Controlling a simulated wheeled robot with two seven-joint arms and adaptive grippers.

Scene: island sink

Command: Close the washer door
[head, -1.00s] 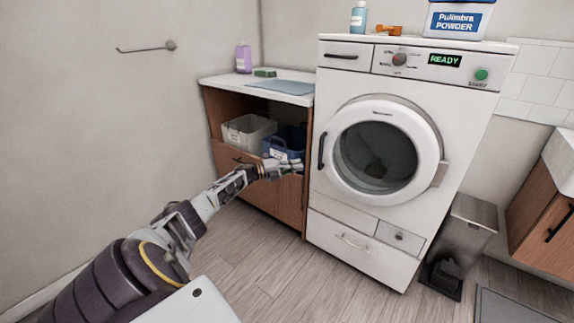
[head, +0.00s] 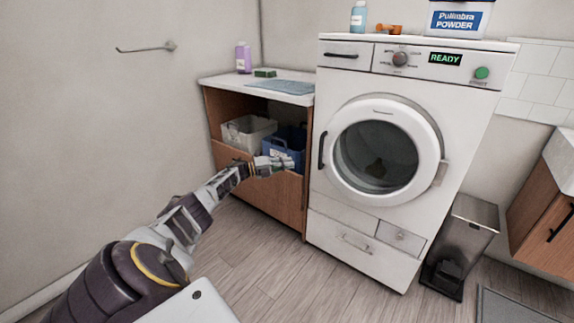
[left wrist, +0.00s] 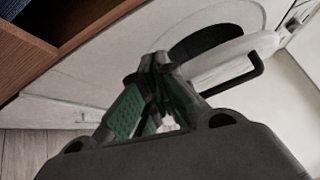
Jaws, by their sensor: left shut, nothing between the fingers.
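The white washer (head: 330,215) stands in the middle of the head view. Its round door (head: 428,125) has a thick white rim and dark glass, and looks shut or nearly shut against the front; I cannot tell if it is latched. The black handle (head: 322,151) is on the door's left side. My left gripper (head: 291,163) is shut and empty, just left of the washer, below the handle and apart from it. In the left wrist view, the shut fingers (left wrist: 158,60) show before the door rim (left wrist: 225,58) and handle (left wrist: 240,80). My right gripper is not in view.
A wooden cabinet (head: 228,175) with a grey bin (head: 247,130) and a blue basket (head: 285,150) stands left of the washer, close to my left gripper. A metal trash can (head: 465,235) stands right of it. The floor in front (head: 290,270) is clear.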

